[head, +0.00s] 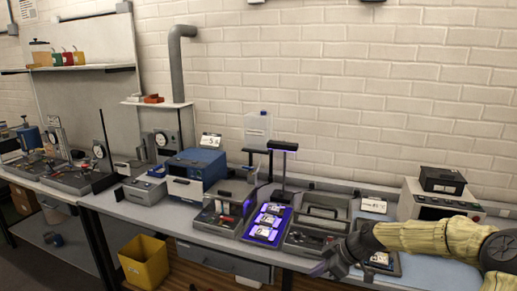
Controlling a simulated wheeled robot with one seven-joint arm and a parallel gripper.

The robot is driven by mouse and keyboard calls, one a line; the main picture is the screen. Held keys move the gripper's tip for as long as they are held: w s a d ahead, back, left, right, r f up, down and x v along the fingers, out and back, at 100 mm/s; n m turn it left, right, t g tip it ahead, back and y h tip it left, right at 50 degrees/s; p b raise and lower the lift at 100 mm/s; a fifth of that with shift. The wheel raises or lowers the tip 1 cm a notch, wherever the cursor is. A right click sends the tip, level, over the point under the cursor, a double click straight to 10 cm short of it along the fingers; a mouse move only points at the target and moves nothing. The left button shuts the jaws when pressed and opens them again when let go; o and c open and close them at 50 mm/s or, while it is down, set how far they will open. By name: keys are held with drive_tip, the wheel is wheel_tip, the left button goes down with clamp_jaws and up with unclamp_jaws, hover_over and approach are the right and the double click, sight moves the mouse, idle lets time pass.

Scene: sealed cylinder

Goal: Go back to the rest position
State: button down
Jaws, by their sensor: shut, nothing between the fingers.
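My arm, in a yellow sleeve, reaches in from the right edge of the head view. My gripper (322,266) is at its left end, near the front edge of the workbench (146,213). It is shut and holds nothing. It appears in front of a dark tray of tools (300,240); its height above the bench is hard to tell. My arm hides part of the bench's right end and of a tray there (385,262).
A purple-lit tray (267,225), another tool tray (217,217) and a blue box-shaped device (197,163) stand on the bench. A grey device (440,203) is behind my arm. A yellow bin (144,262) is below at left.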

drive_tip(key=s+a+f+m+g+h, duration=0.25)
drive_tip(key=s+m+h, duration=0.25)
drive_tip(key=s, duration=0.6)
drive_tip(key=s+r+m+t+h, duration=0.2)
drive_tip(key=s+r+m, duration=0.2)
drive_tip(key=s+m, duration=0.4)
drive_tip(key=s+d, duration=0.1)
drive_tip(key=s, duration=0.3)
drive_tip(key=shift+r+m, duration=0.2)
drive_tip(key=shift+m, duration=0.1)
